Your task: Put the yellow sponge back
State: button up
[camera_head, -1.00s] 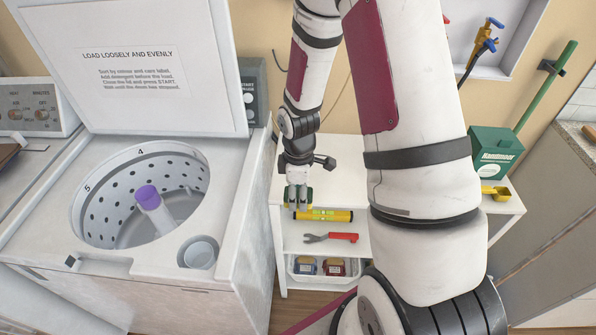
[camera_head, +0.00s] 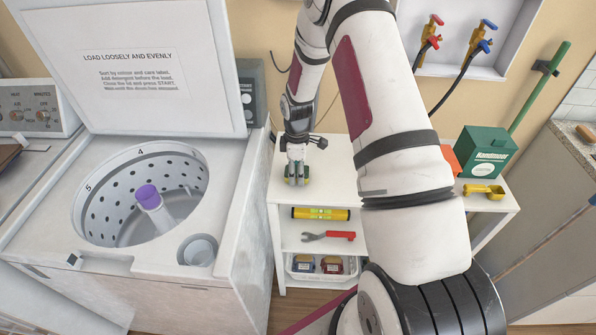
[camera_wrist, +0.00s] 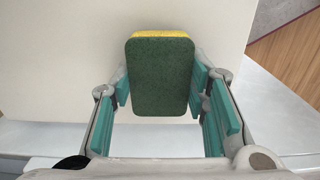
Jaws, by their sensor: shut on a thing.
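The sponge (camera_wrist: 160,78) has a dark green scouring face and a yellow side showing at its far edge in the wrist view. My gripper (camera_wrist: 161,92) is shut on it, with teal finger pads on both sides. In the head view my gripper (camera_head: 297,180) points down at the white shelf unit's top (camera_head: 340,190), left of its middle. Only small yellow-green bits of the sponge (camera_head: 306,181) show beside the fingers there. I cannot tell whether the sponge touches the top.
The open washer (camera_head: 120,265) stands close on the left. A yellow level (camera_head: 320,213), a red-handled wrench (camera_head: 330,236) and a bin (camera_head: 318,277) are on lower shelves. A green box (camera_head: 486,152) and yellow scoop (camera_head: 484,191) stand right. My arm hides part of the top.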

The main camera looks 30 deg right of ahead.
jog(key=shift+f, duration=0.15)
jog(key=o, duration=1.2)
jog(key=shift+f, duration=0.1)
